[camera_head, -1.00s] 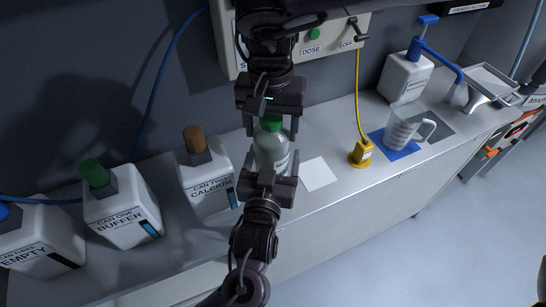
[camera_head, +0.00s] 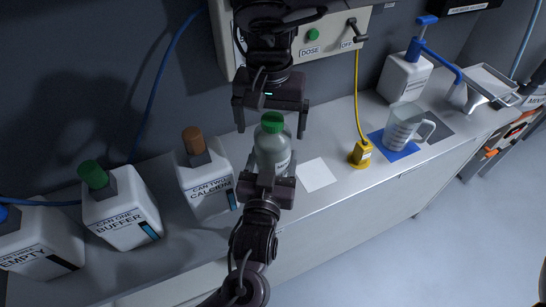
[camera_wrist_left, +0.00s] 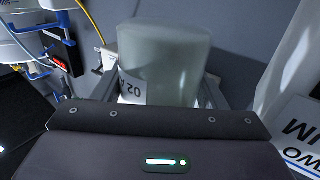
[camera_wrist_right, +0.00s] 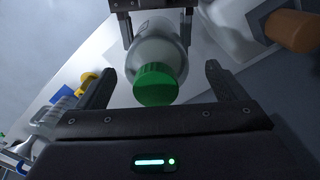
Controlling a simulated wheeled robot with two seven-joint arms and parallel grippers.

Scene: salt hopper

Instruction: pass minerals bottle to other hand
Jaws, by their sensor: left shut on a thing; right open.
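The minerals bottle (camera_head: 271,152) is pale and translucent with a green cap (camera_head: 272,122) and a partly visible label. My left gripper (camera_head: 266,180) is shut on its lower body and holds it in front of the bench, cap towards my right gripper. In the left wrist view the bottle (camera_wrist_left: 165,62) stands between the fingers, its cap out of view. My right gripper (camera_head: 271,128), above it in the head view, is open and empty. In the right wrist view the cap (camera_wrist_right: 156,84) lies just beyond and between the spread fingers, apart from them.
White cans labelled calcium (camera_head: 207,182), buffer (camera_head: 122,213) and empty (camera_head: 40,240) stand at left. A white square (camera_head: 314,174), yellow block (camera_head: 361,154), jug (camera_head: 402,128) on a blue mat and pump bottle (camera_head: 404,77) are at right. The dosing box (camera_head: 330,38) is behind.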

